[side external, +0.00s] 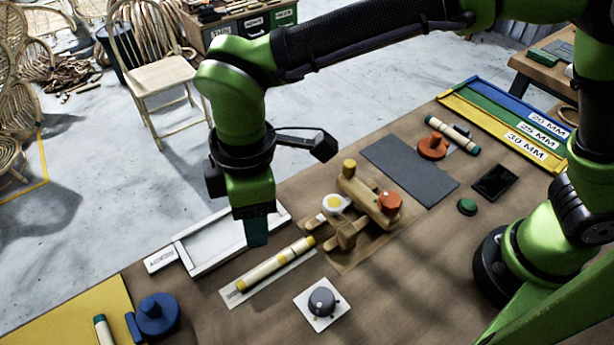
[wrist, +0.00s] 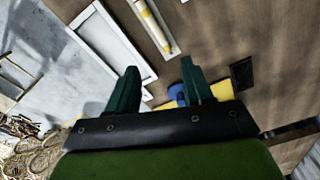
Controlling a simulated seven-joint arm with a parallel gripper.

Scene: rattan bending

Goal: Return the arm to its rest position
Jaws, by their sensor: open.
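My gripper (side external: 257,232) hangs fingers-down in the side external view, in front of the white tray's right part and left of the wooden bending jig (side external: 365,205). In the wrist view its two green fingers stand well apart, and the gap between them (wrist: 160,82) holds nothing. A pale rattan piece with yellow bands (side external: 275,271) lies on a light strip on the table, right of and below the gripper. It also shows in the wrist view (wrist: 151,20), beyond the fingers and apart from them.
The white tray (side external: 190,262) lies behind the gripper. A dial on a white card (side external: 322,300), a blue puck-shaped tool (side external: 156,314) and a yellow mat (side external: 60,318) are nearer. A grey mat (side external: 408,170), orange tool (side external: 432,147) and labelled size rack (side external: 505,125) lie right. A chair (side external: 160,78) stands behind.

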